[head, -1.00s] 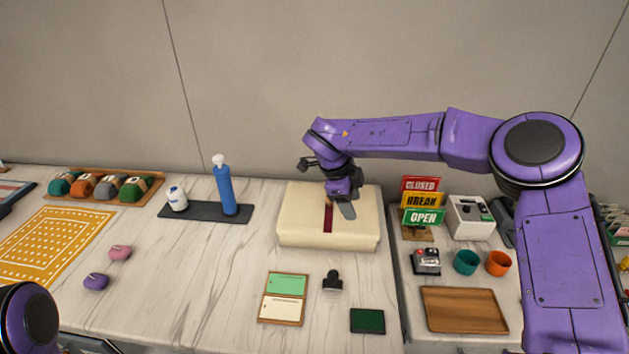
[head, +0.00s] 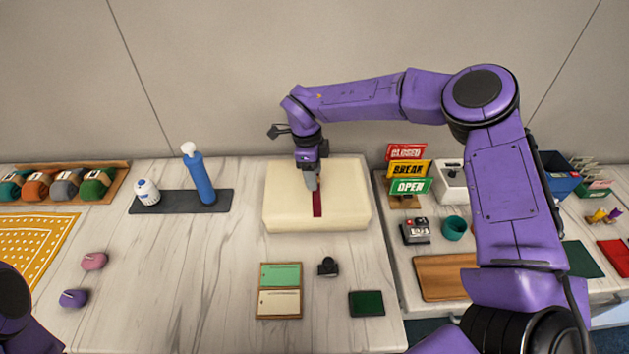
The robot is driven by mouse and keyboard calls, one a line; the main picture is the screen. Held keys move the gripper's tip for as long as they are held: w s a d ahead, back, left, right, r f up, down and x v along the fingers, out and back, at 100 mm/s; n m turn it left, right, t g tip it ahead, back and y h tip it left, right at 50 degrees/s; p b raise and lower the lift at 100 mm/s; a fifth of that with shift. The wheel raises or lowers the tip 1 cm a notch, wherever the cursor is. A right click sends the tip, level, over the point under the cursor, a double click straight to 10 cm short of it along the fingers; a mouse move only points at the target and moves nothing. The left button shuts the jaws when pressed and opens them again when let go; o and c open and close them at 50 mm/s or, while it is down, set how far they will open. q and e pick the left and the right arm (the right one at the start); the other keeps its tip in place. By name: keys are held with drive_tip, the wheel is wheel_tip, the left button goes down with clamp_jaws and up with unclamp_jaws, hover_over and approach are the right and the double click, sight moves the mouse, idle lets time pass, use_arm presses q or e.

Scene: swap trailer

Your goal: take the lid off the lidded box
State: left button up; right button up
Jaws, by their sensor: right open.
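The lidded box (head: 345,200) is cream, with a dark red strip (head: 317,205) on its lid. It stands on the marble counter, right of the middle of the head view, and its lid is on. My right gripper (head: 312,184) points down over the strip, at or just above the lid. It is open, and its fingers partly hide the strip. I cannot tell whether the fingertips touch it. Of my left arm only a purple part shows at the lower left edge; the left gripper is out of view.
A black tray (head: 222,206) with a blue bottle (head: 200,178) and a white bottle (head: 147,192) stands left of the box. Signs (head: 408,170) stand to its right. A green-and-cream board (head: 280,290), a stamp (head: 327,267) and a dark green pad (head: 366,304) lie in front.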

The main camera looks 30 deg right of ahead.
drive_tip(key=shift+d+f, duration=0.15)
drive_tip(key=shift+f, duration=0.2)
drive_tip(key=shift+s+r, duration=0.2)
drive_tip(key=shift+s, duration=0.2)
drive_tip(key=shift+w, duration=0.1)
clamp_jaws()
